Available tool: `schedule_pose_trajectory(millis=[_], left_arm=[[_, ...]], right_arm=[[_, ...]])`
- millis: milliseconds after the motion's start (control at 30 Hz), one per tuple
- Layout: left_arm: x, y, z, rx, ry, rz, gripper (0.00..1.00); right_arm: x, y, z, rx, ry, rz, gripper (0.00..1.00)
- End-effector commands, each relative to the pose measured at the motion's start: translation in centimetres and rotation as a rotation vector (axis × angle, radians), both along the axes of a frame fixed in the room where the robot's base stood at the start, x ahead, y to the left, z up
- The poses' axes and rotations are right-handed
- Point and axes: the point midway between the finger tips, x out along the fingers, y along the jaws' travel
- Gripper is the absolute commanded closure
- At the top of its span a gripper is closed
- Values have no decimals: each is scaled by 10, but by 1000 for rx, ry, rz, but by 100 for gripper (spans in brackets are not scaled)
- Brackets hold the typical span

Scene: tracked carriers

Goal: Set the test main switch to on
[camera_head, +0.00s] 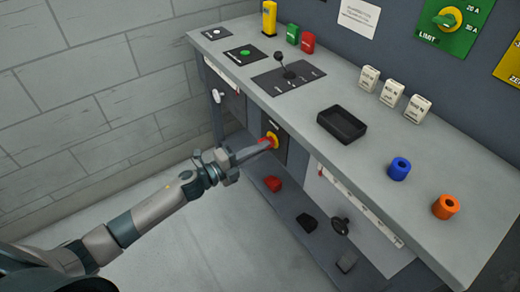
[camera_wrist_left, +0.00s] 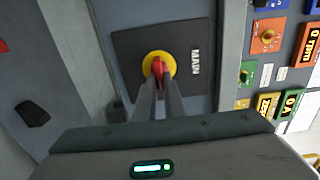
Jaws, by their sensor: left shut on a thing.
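The main switch is a red handle on a round yellow base (camera_head: 272,138), set on a dark plate on the bench's front panel below the worktop. In the left wrist view the yellow base (camera_wrist_left: 149,61) sits on the dark plate (camera_wrist_left: 128,47), which carries the word MAIN. My left gripper (camera_head: 262,146) reaches in from the left and is shut on the red handle. In the left wrist view its two fingers (camera_wrist_left: 160,82) close around the handle, hiding part of it. My right gripper does not show.
The worktop (camera_head: 300,110) above carries a black tray (camera_head: 342,125), a joystick panel (camera_head: 275,82), a blue ring (camera_head: 399,168) and an orange ring (camera_head: 446,206). A lower shelf holds a red block (camera_head: 272,184) and dark blocks.

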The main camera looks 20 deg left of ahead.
Motion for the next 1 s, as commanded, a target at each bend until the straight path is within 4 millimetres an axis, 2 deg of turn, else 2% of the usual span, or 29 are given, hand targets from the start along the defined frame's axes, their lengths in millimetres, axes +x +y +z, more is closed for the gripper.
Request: schedule_pose_trajectory(millis=[267, 300, 367, 767, 1000], left_arm=[[-1, -1, -1, -1, 2, -2, 100], [-1, -1, -1, -1, 2, -2, 84], [-1, -1, -1, -1, 2, -2, 72], [-2, 1, -1, -1, 2, -1, 72], [-18, 13, -2, 0, 3, 0, 72]], right_arm=[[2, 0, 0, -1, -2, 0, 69], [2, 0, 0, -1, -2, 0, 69], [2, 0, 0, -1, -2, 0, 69], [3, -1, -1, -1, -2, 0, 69], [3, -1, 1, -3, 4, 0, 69]])
